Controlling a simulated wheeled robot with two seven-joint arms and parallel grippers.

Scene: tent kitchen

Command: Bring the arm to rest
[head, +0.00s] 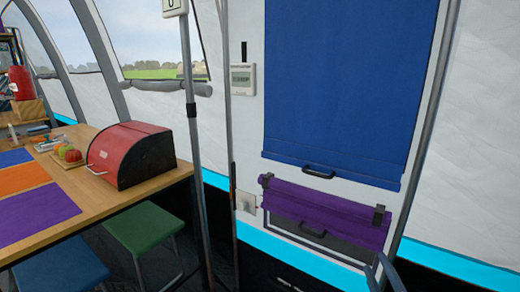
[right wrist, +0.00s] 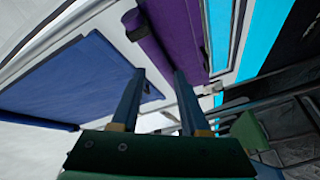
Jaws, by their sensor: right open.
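My right gripper (head: 378,268) shows at the lower right of the head view, just below and right of the purple roll. In the right wrist view its two blue-grey fingers (right wrist: 160,75) stand apart with nothing visible between them, so it is open and empty. Most of my right arm is outside the head view. My left gripper is in neither view.
A blue wall panel (head: 345,80) with a black handle hangs above a purple roll (head: 325,212) on the tent wall. A pole (head: 190,110) stands left of it. At left, a wooden table (head: 140,190) holds a red bread box (head: 125,155); green (head: 145,226) and blue (head: 60,270) stools are below.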

